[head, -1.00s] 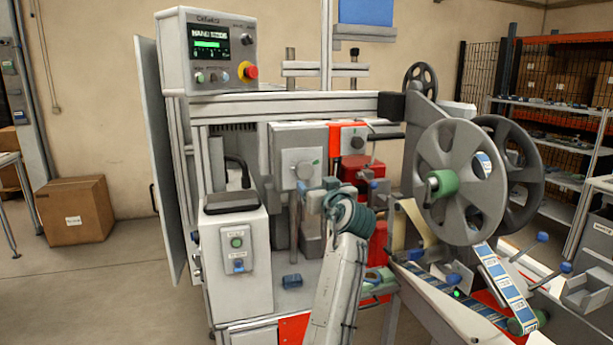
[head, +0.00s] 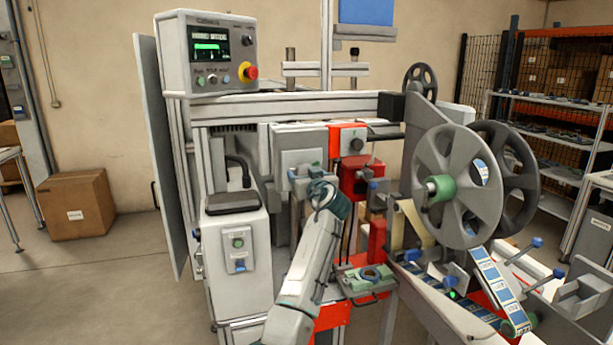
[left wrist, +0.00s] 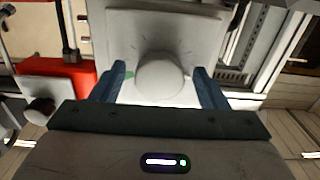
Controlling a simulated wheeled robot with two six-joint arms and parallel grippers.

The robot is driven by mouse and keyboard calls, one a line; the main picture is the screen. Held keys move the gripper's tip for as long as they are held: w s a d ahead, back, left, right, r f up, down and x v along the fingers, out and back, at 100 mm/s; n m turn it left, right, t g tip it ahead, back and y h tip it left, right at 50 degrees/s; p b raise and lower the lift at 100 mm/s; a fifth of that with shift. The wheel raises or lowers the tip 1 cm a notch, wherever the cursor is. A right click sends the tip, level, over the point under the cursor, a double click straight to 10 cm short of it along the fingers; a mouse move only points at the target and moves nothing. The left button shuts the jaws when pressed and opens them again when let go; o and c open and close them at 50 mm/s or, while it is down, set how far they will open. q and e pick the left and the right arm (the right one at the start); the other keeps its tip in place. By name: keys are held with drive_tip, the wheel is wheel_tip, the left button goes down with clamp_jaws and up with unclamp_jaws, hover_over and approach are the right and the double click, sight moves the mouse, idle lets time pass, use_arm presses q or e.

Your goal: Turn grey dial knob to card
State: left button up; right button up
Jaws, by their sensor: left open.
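The grey dial knob (left wrist: 160,78) shows in the left wrist view, round, on a pale square plate (left wrist: 203,28). In the head view my left gripper (head: 305,172) is in front of the grey dial box (head: 300,143) and hides the knob. I cannot tell the knob's pointer direction. My right gripper is not in view.
A red block with a dark knob (head: 352,142) sits just right of the dial box. The control panel (head: 215,55) is above left, a grey cabinet (head: 235,260) below left. Large reels (head: 459,150) stand to the right. A small tray (head: 368,278) is below.

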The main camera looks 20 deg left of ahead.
use_arm(q)
drive_tip(key=c, duration=1)
drive_tip(key=shift+m, duration=0.3)
